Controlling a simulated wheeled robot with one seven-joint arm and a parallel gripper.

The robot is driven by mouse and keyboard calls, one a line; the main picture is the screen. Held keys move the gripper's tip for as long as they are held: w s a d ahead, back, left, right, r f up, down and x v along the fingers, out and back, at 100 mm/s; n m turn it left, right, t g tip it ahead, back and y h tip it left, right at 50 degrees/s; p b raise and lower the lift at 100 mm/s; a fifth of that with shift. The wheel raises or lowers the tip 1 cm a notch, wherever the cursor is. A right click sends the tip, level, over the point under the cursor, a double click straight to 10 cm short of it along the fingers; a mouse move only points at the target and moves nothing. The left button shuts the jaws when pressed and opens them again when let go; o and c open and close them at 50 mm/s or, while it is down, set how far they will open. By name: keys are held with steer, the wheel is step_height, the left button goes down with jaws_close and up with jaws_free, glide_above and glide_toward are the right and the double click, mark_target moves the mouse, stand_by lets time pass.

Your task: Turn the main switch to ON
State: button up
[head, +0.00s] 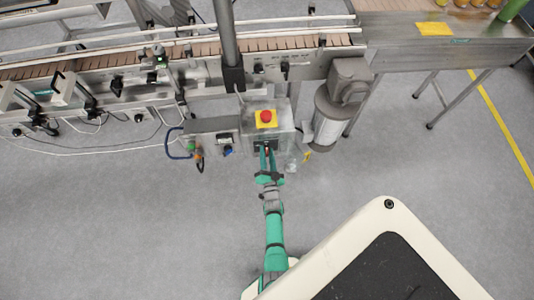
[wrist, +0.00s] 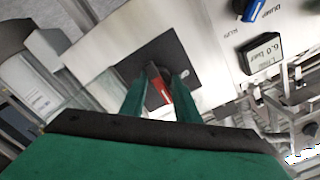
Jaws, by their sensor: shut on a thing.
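The main switch shows in the wrist view as a red handle (wrist: 160,83) on a dark plate (wrist: 158,58), mounted on a pale metal face. The handle lies tilted in the picture. My gripper (wrist: 158,92) has its two green fingers on either side of the handle and is shut on it. In the head view my gripper (head: 268,155) reaches the front of the grey control box (head: 282,118), just below the red emergency button, and mostly hides the switch. The ON and OFF marks cannot be read.
A red button on a yellow base (head: 266,118) sits on top of the box. To its left is a panel with a blue knob (head: 227,150) and a green button (head: 191,147). A motor (head: 330,115) stands close on the right. The conveyor (head: 200,48) runs behind.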

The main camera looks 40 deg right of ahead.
steer(key=o, duration=1)
steer(key=shift+r, duration=0.15)
steer(key=shift+o, duration=0.2)
steer(key=shift+s, duration=0.1)
steer(key=shift+s+a, duration=0.15)
steer(key=shift+s, duration=0.1)
steer(key=v, duration=1)
